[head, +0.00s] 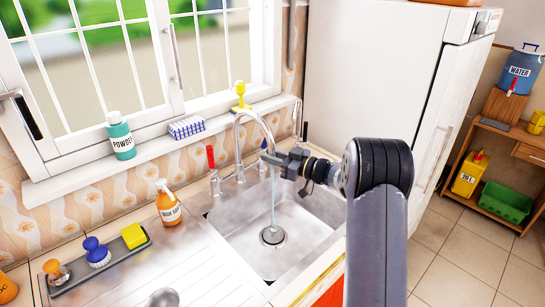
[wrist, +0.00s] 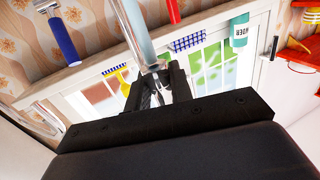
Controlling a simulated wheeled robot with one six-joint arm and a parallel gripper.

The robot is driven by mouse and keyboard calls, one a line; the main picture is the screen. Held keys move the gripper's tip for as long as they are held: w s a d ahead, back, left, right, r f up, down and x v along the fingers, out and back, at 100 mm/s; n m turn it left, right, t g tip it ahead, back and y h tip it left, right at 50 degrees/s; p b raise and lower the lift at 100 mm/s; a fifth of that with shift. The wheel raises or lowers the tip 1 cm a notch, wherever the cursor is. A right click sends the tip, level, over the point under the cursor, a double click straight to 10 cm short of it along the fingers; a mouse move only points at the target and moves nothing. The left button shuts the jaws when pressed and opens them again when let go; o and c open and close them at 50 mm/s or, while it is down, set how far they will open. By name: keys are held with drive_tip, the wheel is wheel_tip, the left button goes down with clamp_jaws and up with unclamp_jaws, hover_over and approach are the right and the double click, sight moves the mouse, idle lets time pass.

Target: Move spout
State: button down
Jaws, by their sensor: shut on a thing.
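The silver spout (head: 252,114) arches up from behind the sink, and its free end comes down at my gripper (head: 270,159). A thin stream of water (head: 272,195) falls below that end to the drain. My gripper is shut on the spout near its outlet. In the wrist view the fingers (wrist: 158,88) close around the end of the spout (wrist: 130,18), with the window behind. The exact contact is partly hidden by the fingers.
A red tap handle (head: 210,157) stands left of the spout; a blue handle (wrist: 60,35) shows in the wrist view. The steel sink (head: 298,222) lies below. An orange soap bottle (head: 168,203) and brushes stand left. A white fridge (head: 375,70) stands right.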

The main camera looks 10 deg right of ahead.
drive_tip(key=shift+r, duration=0.1)
drive_tip(key=c, duration=1.3)
unclamp_jaws()
drive_tip(key=b+v, duration=0.2)
drive_tip(key=v, duration=0.8)
drive_tip(key=shift+s+d, duration=0.25)
drive_tip(key=shift+d, duration=0.05)
